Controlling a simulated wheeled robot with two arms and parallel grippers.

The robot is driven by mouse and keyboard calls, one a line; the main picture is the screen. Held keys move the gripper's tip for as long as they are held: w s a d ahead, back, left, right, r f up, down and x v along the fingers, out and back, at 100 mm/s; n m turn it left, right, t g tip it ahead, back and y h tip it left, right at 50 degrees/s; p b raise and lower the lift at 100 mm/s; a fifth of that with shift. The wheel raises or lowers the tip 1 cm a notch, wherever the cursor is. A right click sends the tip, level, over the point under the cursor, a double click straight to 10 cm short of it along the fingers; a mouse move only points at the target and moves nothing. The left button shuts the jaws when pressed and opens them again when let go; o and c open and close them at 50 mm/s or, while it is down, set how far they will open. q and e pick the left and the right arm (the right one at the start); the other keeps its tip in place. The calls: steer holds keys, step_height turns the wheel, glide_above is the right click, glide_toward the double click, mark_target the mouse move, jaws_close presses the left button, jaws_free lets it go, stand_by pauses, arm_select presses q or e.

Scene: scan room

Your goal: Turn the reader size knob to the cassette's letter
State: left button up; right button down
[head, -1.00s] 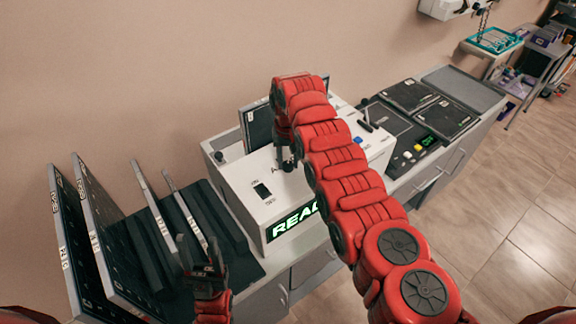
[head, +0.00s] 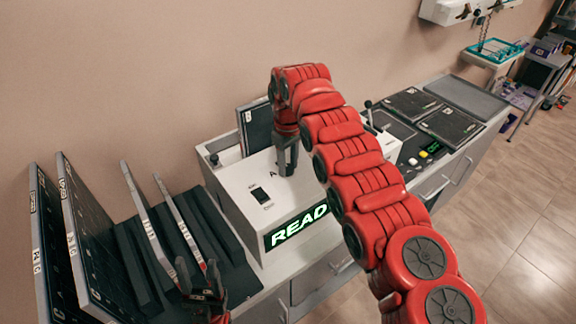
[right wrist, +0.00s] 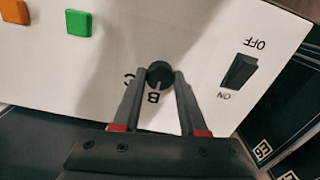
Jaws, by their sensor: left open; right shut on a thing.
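The white reader (head: 245,190) stands on the counter. Its small black size knob (right wrist: 159,75) shows in the right wrist view, with the letter B just below it and a partly hidden C beside it. A faint light mark on the knob faces B. In the head view an A shows beside my gripper, which hides the knob. My right gripper (right wrist: 155,90) is shut on the knob, a fingertip on each side. A dark cassette (head: 256,128) stands upright at the reader's back; its label is too small to read. My left gripper (head: 200,285) is open and empty by the rack.
A rack (head: 235,276) at left holds several upright panels. An ON/OFF switch (right wrist: 239,72) and green (right wrist: 78,23) and orange (right wrist: 14,10) buttons are on the reader. The green display (head: 298,227) reads READ, partly hidden by my arm. Flat dark panels (head: 450,125) lie right.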

mark_target(287, 167)
stand_by(0.4)
steer(key=shift+c, duration=2.2)
jaws_free()
step_height(287, 167, up, 3)
steer(key=shift+w+a+f, duration=0.1)
steer(key=shift+f, duration=0.1)
step_height(287, 167, up, 4)
steer(key=shift+a+f+p, duration=0.1)
steer(key=shift+p, duration=0.7)
step_height(287, 167, up, 11)
steer(key=p, duration=1.1)
steer(key=shift+d, duration=0.2)
